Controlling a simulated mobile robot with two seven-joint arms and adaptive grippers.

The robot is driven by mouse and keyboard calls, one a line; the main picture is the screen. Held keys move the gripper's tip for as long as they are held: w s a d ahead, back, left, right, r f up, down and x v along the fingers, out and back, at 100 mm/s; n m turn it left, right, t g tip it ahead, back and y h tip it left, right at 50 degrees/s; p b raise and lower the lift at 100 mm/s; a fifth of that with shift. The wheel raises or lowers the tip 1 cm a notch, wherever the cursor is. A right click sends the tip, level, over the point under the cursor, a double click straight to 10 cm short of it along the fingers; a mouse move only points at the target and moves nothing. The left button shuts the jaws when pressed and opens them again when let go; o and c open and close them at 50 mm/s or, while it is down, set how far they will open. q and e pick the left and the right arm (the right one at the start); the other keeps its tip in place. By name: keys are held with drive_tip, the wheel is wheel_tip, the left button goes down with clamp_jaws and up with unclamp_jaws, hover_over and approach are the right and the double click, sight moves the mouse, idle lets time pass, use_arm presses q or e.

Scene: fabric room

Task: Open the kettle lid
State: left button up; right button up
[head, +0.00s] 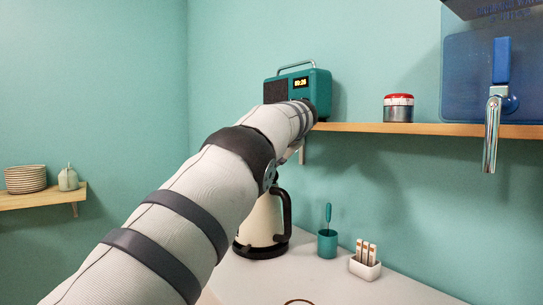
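The kettle (262,222) is cream-white with a black handle on its right side and a black base. It stands upright on the white counter. My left arm comes in from the lower left and crosses in front of its upper part, so its lid is hidden and I cannot tell whether it is open. Only a small part of what seems to be my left gripper (293,152) shows, under the end of the arm and above the kettle. Its fingers are hidden, and I cannot tell whether they touch the kettle. My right gripper is not in view.
A wooden shelf (440,128) above the counter holds a teal radio (318,84), a red-lidded tin (398,108) and a blue dispenser with a metal tap (492,125). A teal cup (327,243) and a white packet holder (365,266) stand right of the kettle.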

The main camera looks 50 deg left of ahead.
use_arm(q)
drive_tip(key=shift+r, duration=0.1)
drive_tip(key=v, duration=1.2)
